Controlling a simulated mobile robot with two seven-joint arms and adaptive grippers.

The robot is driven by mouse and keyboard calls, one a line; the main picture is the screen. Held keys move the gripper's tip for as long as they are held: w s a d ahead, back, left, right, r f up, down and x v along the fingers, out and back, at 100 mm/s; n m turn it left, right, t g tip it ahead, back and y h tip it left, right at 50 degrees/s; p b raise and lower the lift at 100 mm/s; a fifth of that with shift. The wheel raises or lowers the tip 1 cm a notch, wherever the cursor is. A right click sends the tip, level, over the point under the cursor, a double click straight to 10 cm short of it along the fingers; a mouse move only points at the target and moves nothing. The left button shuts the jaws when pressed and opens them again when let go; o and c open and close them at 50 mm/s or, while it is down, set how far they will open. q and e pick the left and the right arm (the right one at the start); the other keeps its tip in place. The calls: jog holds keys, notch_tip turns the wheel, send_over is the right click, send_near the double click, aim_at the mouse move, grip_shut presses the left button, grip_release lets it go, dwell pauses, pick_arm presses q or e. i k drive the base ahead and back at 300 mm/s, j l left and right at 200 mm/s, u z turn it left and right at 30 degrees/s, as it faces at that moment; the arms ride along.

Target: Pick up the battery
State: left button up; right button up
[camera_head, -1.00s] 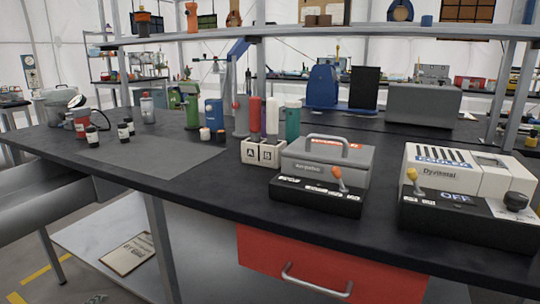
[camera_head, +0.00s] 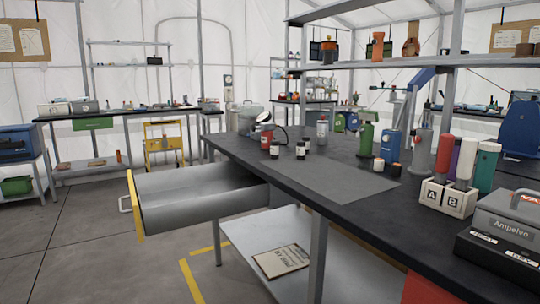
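I cannot pick out a battery for certain. Neither of my grippers is in view.
A white block marked A and B (camera_head: 447,198) holds red and white cylinders. A grey Ampelvo device (camera_head: 510,228) stands at right. A lower shelf (camera_head: 262,238) carries a clipboard (camera_head: 282,260). The floor at left (camera_head: 70,235) is clear.

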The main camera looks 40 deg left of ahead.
aim_at(274, 144)
jog(key=u, duration=1.05)
